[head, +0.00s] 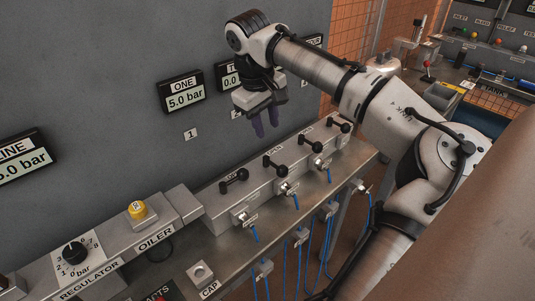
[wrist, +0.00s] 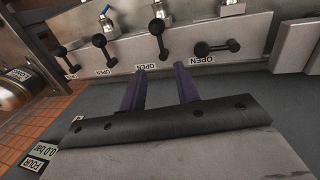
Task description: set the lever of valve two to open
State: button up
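Valve two's lever (head: 275,165) is the second black lever from the left on the grey valve block in the head view. It lies across the block, unlike the leftmost lever (head: 233,180), which lies along it. In the wrist view, valve two's lever (wrist: 160,40) is second from the right and points toward an OPEN label (wrist: 146,67) and my fingers. My gripper (head: 265,121), with purple fingers, hangs above and behind the block, near the wall. In the wrist view my gripper (wrist: 161,72) has its fingers apart with nothing between them, short of the lever.
Two more levers (head: 311,144) (head: 339,124) stand farther right, both across the block. Gauge ONE (head: 184,93) reads 5.0 bar on the wall. My arm partly hides the second gauge (head: 228,77). Regulator (head: 78,255) and yellow-topped oiler (head: 138,210) are at left.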

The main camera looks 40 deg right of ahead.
aim_at(275, 165)
jog(key=f, duration=0.4)
jog(key=d+f+p, duration=0.1)
jog(key=f, duration=0.3)
jog(key=d+f, duration=0.1)
jog(key=f, duration=0.3)
jog(key=shift+d+f+p, duration=0.2)
jog(key=shift+f+p, duration=0.05)
jog(key=shift+p, duration=0.15)
jog(key=shift+c, duration=0.2)
grip_shut()
